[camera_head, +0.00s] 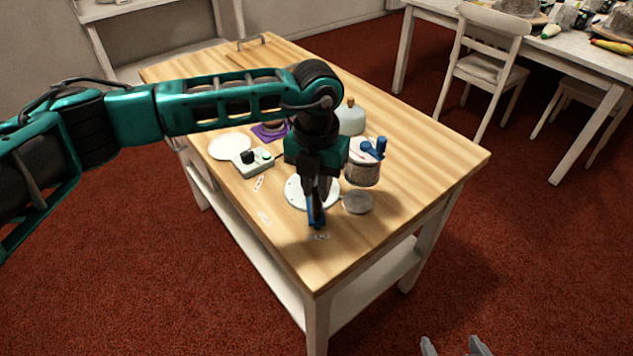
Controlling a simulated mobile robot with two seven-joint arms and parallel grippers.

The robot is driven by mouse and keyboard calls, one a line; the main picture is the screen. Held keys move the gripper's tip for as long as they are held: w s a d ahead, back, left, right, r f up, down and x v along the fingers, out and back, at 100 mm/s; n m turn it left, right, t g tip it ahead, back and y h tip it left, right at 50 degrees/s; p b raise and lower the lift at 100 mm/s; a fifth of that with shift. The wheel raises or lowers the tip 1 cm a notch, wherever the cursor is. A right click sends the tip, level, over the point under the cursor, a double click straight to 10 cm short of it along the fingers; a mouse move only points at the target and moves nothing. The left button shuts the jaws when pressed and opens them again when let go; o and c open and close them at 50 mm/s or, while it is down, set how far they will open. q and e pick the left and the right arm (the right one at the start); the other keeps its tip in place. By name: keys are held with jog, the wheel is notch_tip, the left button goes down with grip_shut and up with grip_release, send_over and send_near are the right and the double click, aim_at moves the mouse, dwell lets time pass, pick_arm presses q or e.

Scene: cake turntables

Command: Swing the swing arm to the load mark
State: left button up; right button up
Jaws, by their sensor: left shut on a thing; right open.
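My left gripper (317,208) points down over the front part of the wooden table. It is shut on a blue part (317,222), which looks like the handle of the swing arm. The rest of the swing arm is mostly hidden by the gripper. A white round base (297,194) lies under and behind the gripper. A small printed label (319,237) is on the table just in front of the blue part. Other labels lie to the left (265,218) (258,184). I cannot read which is the load mark. My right gripper (455,346) is open and empty at the bottom edge.
A white device with a black knob (254,163), a white disc (229,147), a purple mat (269,134) and a domed lid (351,120) stand behind. The table's right (430,165) is clear.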

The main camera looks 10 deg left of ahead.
pick_arm(q)
jog(key=shift+c, duration=0.7)
jog(key=shift+a, duration=0.1)
jog(key=a, duration=0.2)
jog(key=shift+s+a, duration=0.25)
jog(key=shift+a, duration=0.2)
jog(key=a, duration=0.2)
jog(key=shift+w+a, duration=0.2)
jog(key=shift+a, duration=0.2)
